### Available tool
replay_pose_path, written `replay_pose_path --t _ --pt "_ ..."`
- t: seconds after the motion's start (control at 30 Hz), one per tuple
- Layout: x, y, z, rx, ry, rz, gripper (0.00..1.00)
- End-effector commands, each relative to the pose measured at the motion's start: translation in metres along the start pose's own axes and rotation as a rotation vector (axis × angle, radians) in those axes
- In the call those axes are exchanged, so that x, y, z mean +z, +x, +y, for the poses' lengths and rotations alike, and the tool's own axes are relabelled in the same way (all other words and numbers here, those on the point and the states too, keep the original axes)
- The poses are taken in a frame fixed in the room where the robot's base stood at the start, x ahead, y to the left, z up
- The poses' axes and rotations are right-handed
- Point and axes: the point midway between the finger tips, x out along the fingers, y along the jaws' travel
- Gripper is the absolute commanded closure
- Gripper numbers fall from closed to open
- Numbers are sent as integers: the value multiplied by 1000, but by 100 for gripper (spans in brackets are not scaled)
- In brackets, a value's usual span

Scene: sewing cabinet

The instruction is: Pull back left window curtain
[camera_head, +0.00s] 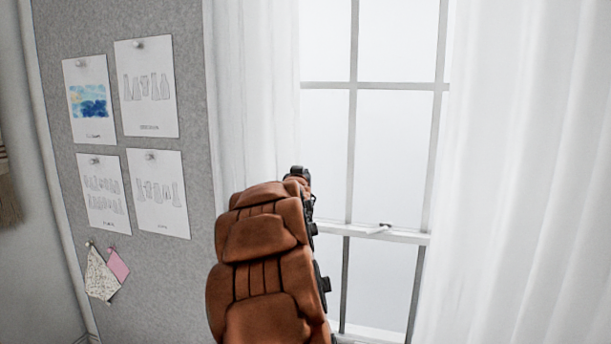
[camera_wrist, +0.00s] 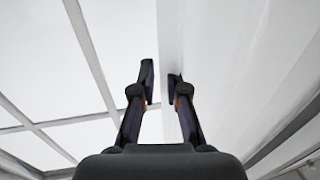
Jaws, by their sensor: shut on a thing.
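The left window curtain (camera_head: 252,85) is white and hangs at the left side of the window (camera_head: 395,130) in the head view, covering that edge of the glass. In the wrist view the white curtain (camera_wrist: 215,60) fills much of the right side, with its edge running between my fingers. My gripper (camera_wrist: 161,84) is shut on the curtain edge, with a narrow gap between the dark fingertips. In the head view my brown arm hides the fingertips and the lower part of the curtain.
A right curtain (camera_head: 530,170) hangs across the right of the head view. A grey pinboard (camera_head: 115,265) with several pinned sheets and fabric scraps stands left of the left curtain. A window latch (camera_head: 383,228) sits on the middle rail.

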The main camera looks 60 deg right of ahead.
Motion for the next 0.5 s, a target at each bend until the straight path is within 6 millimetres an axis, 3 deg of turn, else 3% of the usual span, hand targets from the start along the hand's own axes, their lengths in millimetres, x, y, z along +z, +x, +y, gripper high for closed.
replay_pose_path --t 0.47,0.5 --pt "-3 0 5 7 -5 6 100" --pt "-3 0 6 7 -5 6 84"
